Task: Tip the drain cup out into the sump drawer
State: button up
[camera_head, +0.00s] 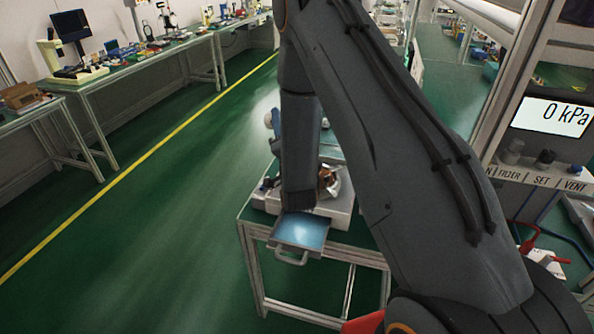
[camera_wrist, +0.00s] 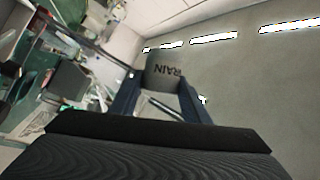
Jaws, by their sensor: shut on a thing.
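My gripper (camera_wrist: 160,88) shows in the wrist view with its two blue fingers closed on the sides of the grey drain cup (camera_wrist: 164,68). The cup's lettering, "RAIN" in what shows, is upside down in that view. I cannot tell the cup's true tilt or see inside it. In the head view my arm hides most of the gripper and cup; a small blue and pale patch shows left of the arm. The sump drawer (camera_head: 300,233) is pulled out at the front of the bench unit, its handle toward me. Its visible floor is bluish; my arm covers its back.
The drawer's pale machine (camera_head: 337,215) stands on a metal-framed bench (camera_head: 256,229), partly behind my arm. A panel with a "0 kPa" display (camera_head: 554,116) and labelled knobs stands close on the right. Open green floor (camera_head: 150,250) lies left, with equipment benches (camera_head: 150,52) along the wall.

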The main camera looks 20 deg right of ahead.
jog(key=shift+s+a+f+h+b, duration=0.25)
jog(key=shift+a+f+h+b, duration=0.15)
jog(key=shift+h+b, duration=0.25)
jog(key=s+d+f+m+g+h+b, duration=0.1)
jog(key=s+f+g+h+b, duration=0.3)
jog(key=s, duration=0.4)
jog(key=s+d+f+m+g+h+b, duration=0.1)
jog(key=s+f+g+h+b, duration=0.2)
jog(key=s+g+h+b, duration=0.4)
jog(key=r+n+y+p, duration=0.1)
jog(key=p, duration=0.3)
jog(key=w+r+n+g+y+p, duration=0.1)
jog(key=n+p, duration=0.1)
jog(key=p, duration=0.3)
jog(key=w+a+r+n+y+p, duration=0.1)
jog(key=r+p, duration=0.1)
jog(key=p, duration=0.3)
jog(key=shift+w+r+n+g, duration=0.1)
jog(key=shift+n+g, duration=0.3)
jog(key=shift+y, duration=0.25)
jog(key=shift+d, duration=0.15)
